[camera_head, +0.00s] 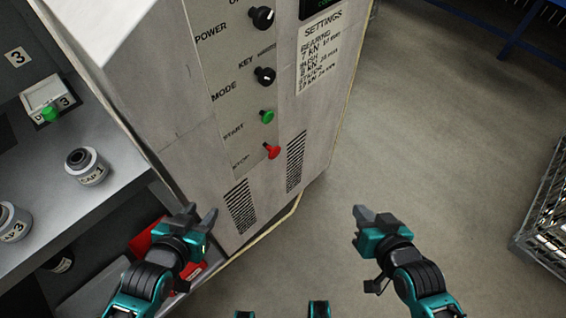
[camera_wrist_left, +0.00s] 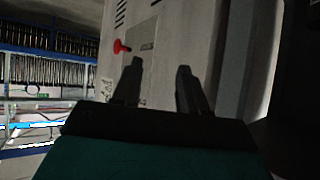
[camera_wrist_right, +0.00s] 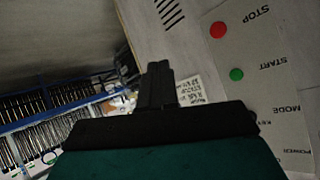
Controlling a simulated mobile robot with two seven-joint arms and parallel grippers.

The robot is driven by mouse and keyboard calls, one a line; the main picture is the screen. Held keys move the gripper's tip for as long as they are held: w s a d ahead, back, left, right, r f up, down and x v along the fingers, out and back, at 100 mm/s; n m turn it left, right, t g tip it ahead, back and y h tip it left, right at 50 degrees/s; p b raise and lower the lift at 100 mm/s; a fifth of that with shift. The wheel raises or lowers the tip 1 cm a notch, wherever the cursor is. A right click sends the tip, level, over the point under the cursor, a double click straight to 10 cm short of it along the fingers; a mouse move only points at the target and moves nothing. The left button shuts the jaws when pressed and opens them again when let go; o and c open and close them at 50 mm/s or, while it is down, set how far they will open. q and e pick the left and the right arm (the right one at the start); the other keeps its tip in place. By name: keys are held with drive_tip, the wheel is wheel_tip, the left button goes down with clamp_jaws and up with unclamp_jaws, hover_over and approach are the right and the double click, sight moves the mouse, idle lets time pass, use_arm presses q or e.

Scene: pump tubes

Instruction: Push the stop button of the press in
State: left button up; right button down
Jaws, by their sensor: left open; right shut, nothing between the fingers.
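The red stop button (camera_head: 273,152) sticks out of the press panel (camera_head: 225,130), below the green start button (camera_head: 267,116) and beside the STOP label. It also shows in the left wrist view (camera_wrist_left: 121,46) and in the right wrist view (camera_wrist_right: 218,29). My left gripper (camera_head: 200,214) is open and empty, below and to the left of the stop button in the head view, apart from it. My right gripper (camera_head: 368,214) is shut and empty, below and to the right of the button, in front of the floor. Neither gripper touches the button.
The mode (camera_head: 265,76) and power (camera_head: 262,17) knobs stick out above the buttons. At the left, a shelf (camera_head: 120,165) holds labelled cylinders such as CAP 1 (camera_head: 86,166). A wire rack (camera_head: 545,205) stands at the far right. The floor between is clear.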

use_arm(q)
drive_tip(key=w+d+f+h+b, duration=0.1)
drive_tip(key=w+d+f+b, duration=0.1)
drive_tip(key=f+b, duration=1.1)
drive_tip(key=d+b, duration=0.1)
drive_tip(key=b, duration=0.3)
drive_tip(key=shift+d+f+b, duration=0.25)
drive_tip(key=shift+b, duration=0.05)
use_arm(e)
drive_tip(key=w+a+f+m+t+y, duration=0.1)
drive_tip(key=w+a+f+m+y, duration=0.2)
drive_tip(key=m, duration=1.1)
drive_tip(key=w+a+f+m+t+y, duration=0.1)
drive_tip(key=w+a+f+m+y, duration=0.2)
drive_tip(key=m, duration=1.1)
drive_tip(key=shift+w+a+f+t+y, duration=0.35)
drive_tip(key=shift+w+a+t+y, duration=0.05)
drive_tip(key=shift+a+y, duration=0.7)
drive_tip(key=shift+w, duration=0.1)
approach(275, 155)
drive_tip(key=x, duration=0.6)
drive_tip(key=shift+w, duration=0.2)
use_arm(q)
drive_tip(key=shift+s+f, duration=0.15)
drive_tip(key=shift+f, duration=0.2)
use_arm(e)
drive_tip(key=shift+w+a, duration=0.2)
